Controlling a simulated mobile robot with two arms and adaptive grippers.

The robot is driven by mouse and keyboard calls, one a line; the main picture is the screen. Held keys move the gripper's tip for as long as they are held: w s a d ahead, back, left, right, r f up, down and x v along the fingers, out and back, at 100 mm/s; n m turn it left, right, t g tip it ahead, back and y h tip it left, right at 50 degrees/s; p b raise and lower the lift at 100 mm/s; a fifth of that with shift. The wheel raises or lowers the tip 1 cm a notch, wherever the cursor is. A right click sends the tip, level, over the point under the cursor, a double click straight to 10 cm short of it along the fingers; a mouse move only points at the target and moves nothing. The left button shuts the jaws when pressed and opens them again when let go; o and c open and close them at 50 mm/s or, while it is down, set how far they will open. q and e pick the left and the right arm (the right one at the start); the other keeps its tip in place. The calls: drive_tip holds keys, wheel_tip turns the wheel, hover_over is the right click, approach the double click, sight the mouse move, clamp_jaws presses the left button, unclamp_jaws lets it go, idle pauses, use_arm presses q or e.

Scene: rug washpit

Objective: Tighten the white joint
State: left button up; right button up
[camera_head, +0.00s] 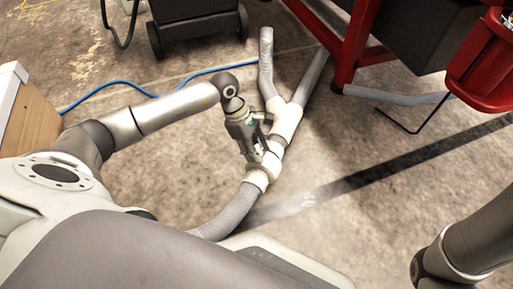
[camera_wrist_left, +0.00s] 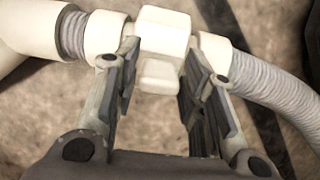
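The white joint (camera_head: 271,163) sits in the pipe line on the floor, between a white Y-shaped pipe piece (camera_head: 287,120) and a grey ribbed hose (camera_head: 227,212). In the left wrist view the joint is a pale block (camera_wrist_left: 165,27) with a small tab (camera_wrist_left: 160,76) facing the camera. My left gripper (camera_head: 256,156) is down at the joint, pointing at it. Its fingers (camera_wrist_left: 160,70) stand on either side of the tab, with narrow gaps visible, so it looks open. Firm contact with the block cannot be made out. My right gripper is out of view.
A blue cable (camera_head: 140,90) crosses the floor behind. A black wheeled unit (camera_head: 197,22) stands at the back, a red bin (camera_head: 485,70) at right. The floor at right is mostly clear.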

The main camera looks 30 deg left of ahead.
use_arm(q)
clamp_jaws()
